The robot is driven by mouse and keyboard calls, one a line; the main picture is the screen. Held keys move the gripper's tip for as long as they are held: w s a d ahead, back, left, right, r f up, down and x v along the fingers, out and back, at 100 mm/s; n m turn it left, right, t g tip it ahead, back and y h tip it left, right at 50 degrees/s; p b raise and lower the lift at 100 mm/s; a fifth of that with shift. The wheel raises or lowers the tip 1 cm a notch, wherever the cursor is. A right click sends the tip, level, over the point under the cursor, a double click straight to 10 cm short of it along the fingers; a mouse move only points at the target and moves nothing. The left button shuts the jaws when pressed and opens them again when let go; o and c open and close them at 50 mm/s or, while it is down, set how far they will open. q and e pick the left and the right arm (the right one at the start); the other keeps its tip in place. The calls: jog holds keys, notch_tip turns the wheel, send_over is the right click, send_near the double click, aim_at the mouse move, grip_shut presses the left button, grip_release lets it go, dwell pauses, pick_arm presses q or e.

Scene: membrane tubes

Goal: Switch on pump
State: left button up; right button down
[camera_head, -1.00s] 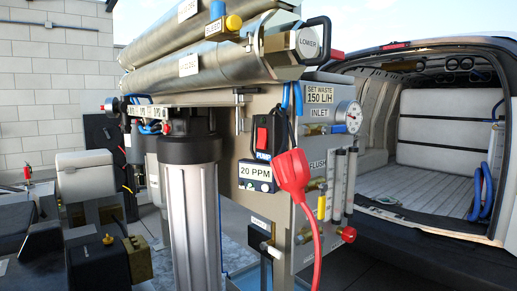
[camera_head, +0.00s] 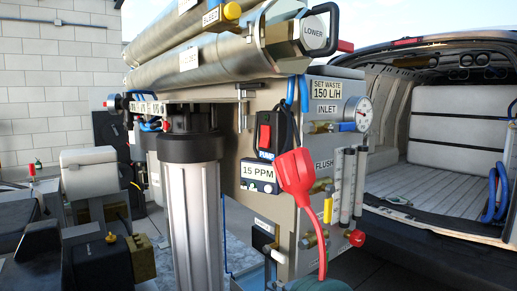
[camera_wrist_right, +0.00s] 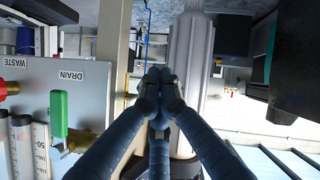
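The pump switch (camera_head: 265,136) is a red rocker in a black housing marked PUMP, on the front of the membrane unit's metal panel (camera_head: 240,205). I cannot tell which way the rocker is set. A small meter (camera_head: 259,176) below it reads 15 PPM. My right gripper (camera_wrist_right: 158,85) shows only in the right wrist view. Its dark blue fingers meet at their tips, with nothing seen between them. The grey panel with the DRAIN label (camera_wrist_right: 71,76) is to the left of the fingers. The switch is not seen in that view. My left gripper is not in view.
A large red plug (camera_head: 296,172) with a red cable hangs just right of the meter. Metal membrane tubes (camera_head: 200,60) lie above, and a filter housing (camera_head: 190,200) stands left. Gauge (camera_head: 357,114) and flow tubes are on the right side, with an open van (camera_head: 450,130) behind.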

aim_at(265, 136)
jog(key=s+a+r+n+t, duration=0.1)
jog(key=s+r+n, duration=0.2)
jog(key=r, duration=0.7)
jog(key=s+a+r+n+t+y, duration=0.1)
jog(key=s+r+n+t, duration=0.1)
jog(key=r, duration=0.7)
jog(key=s+a+r+n+t, duration=0.1)
jog(key=s+r+n, duration=0.3)
jog(key=r, duration=0.6)
jog(key=shift+r+t, duration=0.35)
jog(key=shift+t, duration=0.05)
jog(key=shift+w+a, duration=0.15)
jog(key=w+p, duration=0.2)
jog(key=w, duration=0.1)
jog(key=w+p, duration=0.2)
jog(key=w, duration=0.2)
jog(key=w+p, duration=0.1)
jog(key=w, duration=0.3)
jog(key=shift+w+a+f+p, duration=0.15)
jog(key=shift+f+p, duration=0.25)
jog(key=shift+a, duration=0.15)
